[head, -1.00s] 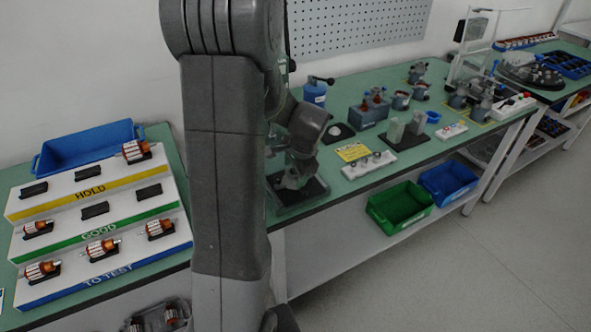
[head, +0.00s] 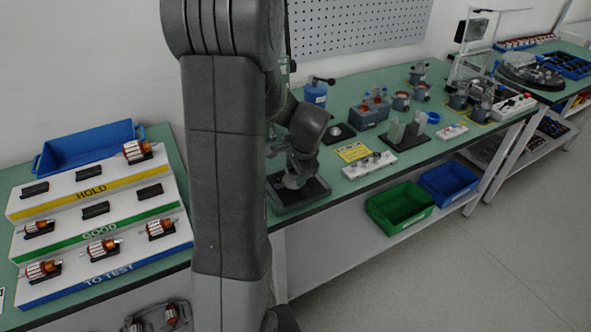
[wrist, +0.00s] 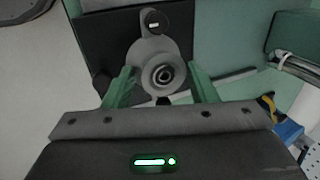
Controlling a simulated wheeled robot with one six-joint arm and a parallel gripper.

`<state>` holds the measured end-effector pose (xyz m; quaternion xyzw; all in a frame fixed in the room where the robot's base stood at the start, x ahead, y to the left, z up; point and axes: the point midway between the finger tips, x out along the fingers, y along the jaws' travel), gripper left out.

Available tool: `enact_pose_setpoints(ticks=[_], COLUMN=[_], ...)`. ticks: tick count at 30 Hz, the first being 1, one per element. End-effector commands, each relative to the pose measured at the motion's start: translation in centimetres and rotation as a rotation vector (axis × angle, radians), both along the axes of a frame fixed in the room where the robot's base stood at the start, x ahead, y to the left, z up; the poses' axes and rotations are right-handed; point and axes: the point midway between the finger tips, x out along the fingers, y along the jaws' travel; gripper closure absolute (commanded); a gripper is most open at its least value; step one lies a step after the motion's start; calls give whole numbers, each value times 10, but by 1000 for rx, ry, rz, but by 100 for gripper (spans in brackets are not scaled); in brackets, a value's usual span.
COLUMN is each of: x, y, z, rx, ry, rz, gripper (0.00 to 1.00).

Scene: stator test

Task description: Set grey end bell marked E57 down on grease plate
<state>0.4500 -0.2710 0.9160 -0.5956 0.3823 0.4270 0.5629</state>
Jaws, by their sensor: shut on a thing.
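The grey end bell (wrist: 145,50) is between the two green fingers of my gripper (wrist: 162,92) in the wrist view, and the gripper is shut on it. The bell has a round boss with a dark bore, and an ear with a small white label on a dark disc; the marking is too small to read. A dark plate, seemingly the grease plate (wrist: 95,38), lies beneath it; it also shows in the head view (head: 316,190). My gripper (head: 297,182) is low over that plate in the head view. I cannot tell whether the bell touches the plate.
A white tray (head: 352,174) with small parts and a yellow card (head: 353,152) lie right of the plate. The bench's front edge is close to the plate. A stepped rotor rack (head: 85,222) stands left.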

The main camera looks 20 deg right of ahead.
Motion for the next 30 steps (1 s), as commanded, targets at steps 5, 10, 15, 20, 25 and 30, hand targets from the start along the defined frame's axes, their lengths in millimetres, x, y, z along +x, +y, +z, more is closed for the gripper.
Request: enact_pose_setpoints(ticks=[5, 10, 15, 20, 25, 30], x=[-1, -1, 0, 0, 0, 0], y=[1, 1, 1, 0, 0, 0], z=[6, 17, 29, 38, 40, 39], rx=[3, 3, 2, 1, 1, 1], ry=[3, 2, 1, 0, 1, 1], rz=[0, 0, 0, -1, -1, -1], gripper=[76, 88, 88, 88, 88, 88])
